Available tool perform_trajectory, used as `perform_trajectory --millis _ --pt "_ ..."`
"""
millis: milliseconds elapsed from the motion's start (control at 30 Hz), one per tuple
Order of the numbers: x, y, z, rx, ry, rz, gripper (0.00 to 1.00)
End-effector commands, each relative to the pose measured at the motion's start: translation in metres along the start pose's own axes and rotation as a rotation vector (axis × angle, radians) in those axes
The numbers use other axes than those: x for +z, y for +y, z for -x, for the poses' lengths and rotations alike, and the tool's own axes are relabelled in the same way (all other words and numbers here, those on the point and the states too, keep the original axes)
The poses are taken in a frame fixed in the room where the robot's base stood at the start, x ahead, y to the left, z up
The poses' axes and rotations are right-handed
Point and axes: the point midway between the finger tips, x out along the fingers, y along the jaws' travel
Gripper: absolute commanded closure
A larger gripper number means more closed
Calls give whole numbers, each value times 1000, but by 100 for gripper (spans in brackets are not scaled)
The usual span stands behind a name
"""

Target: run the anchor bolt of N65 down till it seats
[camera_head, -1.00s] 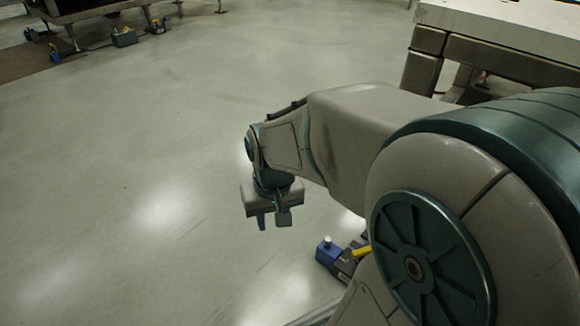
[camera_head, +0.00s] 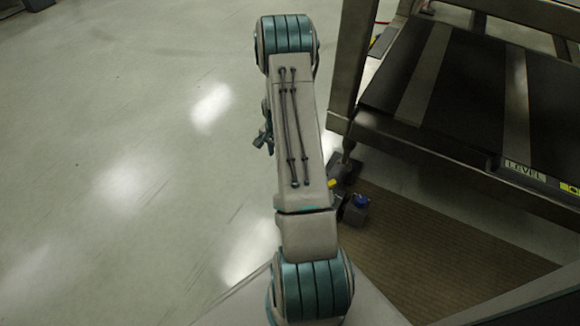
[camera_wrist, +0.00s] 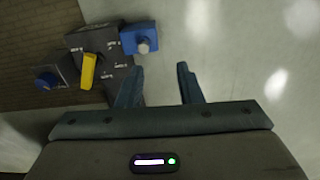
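In the wrist view a dark grey anchor foot (camera_wrist: 116,82) stands on the floor at upper left. It bears a yellow lever (camera_wrist: 88,72), a blue block (camera_wrist: 130,40) with a pale bolt head (camera_wrist: 143,46) on its right, and a blue knob (camera_wrist: 46,80) on its left. I cannot read an N65 mark. My gripper (camera_wrist: 160,86) is open and empty, its fingers apart over bare floor, below and right of the bolt head. In the head view the foot (camera_head: 352,213) is partly hidden behind my arm; its blue part (camera_head: 361,201) and yellow lever (camera_head: 333,183) show.
A dark steel stand (camera_head: 410,135) with a LEVEL label fills the right of the head view. A brown ribbed mat (camera_head: 430,250) lies below it. The pale floor (camera_head: 120,130) on the left is clear.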

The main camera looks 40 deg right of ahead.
Motion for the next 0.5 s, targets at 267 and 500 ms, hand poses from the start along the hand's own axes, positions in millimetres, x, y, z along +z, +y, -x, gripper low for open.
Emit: perform_trajectory --millis 267,500 --pt "-29 32 -84 9 -14 -200 67" --pt "-32 38 -111 11 -16 -240 67"
